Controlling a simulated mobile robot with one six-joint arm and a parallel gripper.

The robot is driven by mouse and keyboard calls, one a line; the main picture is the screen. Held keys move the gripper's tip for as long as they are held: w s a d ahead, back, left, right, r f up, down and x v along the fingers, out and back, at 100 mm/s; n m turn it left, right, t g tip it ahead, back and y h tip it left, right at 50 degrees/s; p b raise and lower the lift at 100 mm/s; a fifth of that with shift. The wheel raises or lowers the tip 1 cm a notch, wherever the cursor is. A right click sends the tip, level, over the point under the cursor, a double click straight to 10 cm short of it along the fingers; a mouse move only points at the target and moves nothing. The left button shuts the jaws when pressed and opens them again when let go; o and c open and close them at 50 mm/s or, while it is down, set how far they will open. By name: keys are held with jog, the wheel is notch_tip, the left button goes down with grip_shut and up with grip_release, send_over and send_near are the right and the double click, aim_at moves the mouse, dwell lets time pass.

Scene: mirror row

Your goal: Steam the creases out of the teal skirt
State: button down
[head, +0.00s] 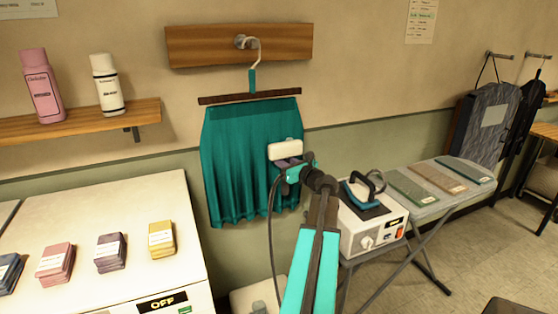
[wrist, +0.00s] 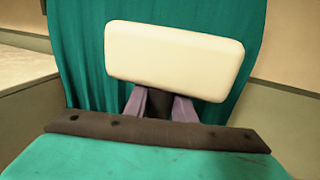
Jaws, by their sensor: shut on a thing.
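The teal skirt (head: 240,150) hangs from a dark hanger bar on a hook on the wooden wall board. It fills the middle of the wrist view (wrist: 80,60) behind the steamer head. My gripper (head: 289,163) is shut on a cream steamer head (head: 285,149), held in front of the skirt's right side. In the wrist view the steamer head (wrist: 175,58) is a pale block, slightly tilted, with my gripper's fingers (wrist: 158,104) below it. I cannot tell whether it touches the cloth. No steam shows.
A white steam station (head: 370,230) with an iron (head: 363,192) stands right of my arm, beside an ironing board (head: 440,185) with folded cloths. A white machine top (head: 110,205) with several folded stacks is at left. A shelf (head: 80,125) holds two bottles. A dark hose hangs below my gripper.

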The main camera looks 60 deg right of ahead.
aim_at(285, 155)
jog(key=shift+s+a+r+p, duration=0.7)
jog(key=shift+s+r, duration=0.25)
jog(key=shift+s, duration=0.05)
jog(key=shift+s+a+r+p, duration=0.7)
jog(key=shift+s+r, duration=0.25)
jog(key=shift+s, duration=0.1)
jog(key=shift+f, duration=0.1)
dwell(0.4)
notch_tip(285, 155, down, 6)
jog(key=b, duration=0.6)
jog(key=shift+s, duration=0.1)
